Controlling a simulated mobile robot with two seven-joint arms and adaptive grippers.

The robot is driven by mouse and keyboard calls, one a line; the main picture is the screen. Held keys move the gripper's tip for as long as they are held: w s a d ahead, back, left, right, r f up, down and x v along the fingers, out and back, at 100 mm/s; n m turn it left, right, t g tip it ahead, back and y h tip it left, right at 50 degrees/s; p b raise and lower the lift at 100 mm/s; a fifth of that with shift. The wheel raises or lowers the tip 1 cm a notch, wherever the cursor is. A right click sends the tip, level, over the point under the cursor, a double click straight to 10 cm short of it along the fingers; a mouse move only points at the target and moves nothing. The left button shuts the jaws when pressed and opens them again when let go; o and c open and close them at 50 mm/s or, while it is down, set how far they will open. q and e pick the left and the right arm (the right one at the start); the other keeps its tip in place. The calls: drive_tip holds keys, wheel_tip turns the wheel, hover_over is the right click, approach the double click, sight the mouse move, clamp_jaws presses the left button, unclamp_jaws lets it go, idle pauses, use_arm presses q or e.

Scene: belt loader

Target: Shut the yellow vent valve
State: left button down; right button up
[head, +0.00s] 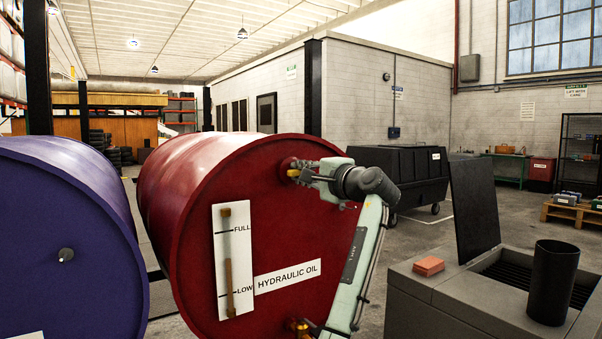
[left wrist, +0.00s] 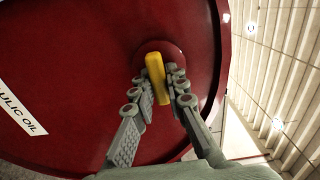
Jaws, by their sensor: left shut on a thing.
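The yellow vent valve (head: 293,173) sits on a round red boss near the top of the red drum's (head: 190,230) end face, labelled "HYDRAULIC OIL". My left gripper (head: 303,172) is at the valve. In the left wrist view the valve's yellow bar handle (left wrist: 157,82) lies between the two fingers of my left gripper (left wrist: 161,76), which is shut on it. The handle runs roughly along the fingers in that view. The valve's body is mostly hidden by the gripper in the head view. My right gripper is not in view.
A sight gauge (head: 232,260) marked FULL and LOW is on the drum face. A brass tap (head: 300,327) is low on it, partly behind my arm. A purple drum (head: 65,235) stands at left. A grey bench with a black cylinder (head: 553,282) and orange block (head: 429,265) is at right.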

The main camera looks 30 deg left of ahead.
use_arm(q)
drive_tip(key=shift+m, duration=0.3)
drive_tip(key=c, duration=1.5)
unclamp_jaws()
drive_tip(key=shift+c, duration=0.2)
drive_tip(key=v, duration=1.2)
drive_tip(key=shift+d+f, duration=0.1)
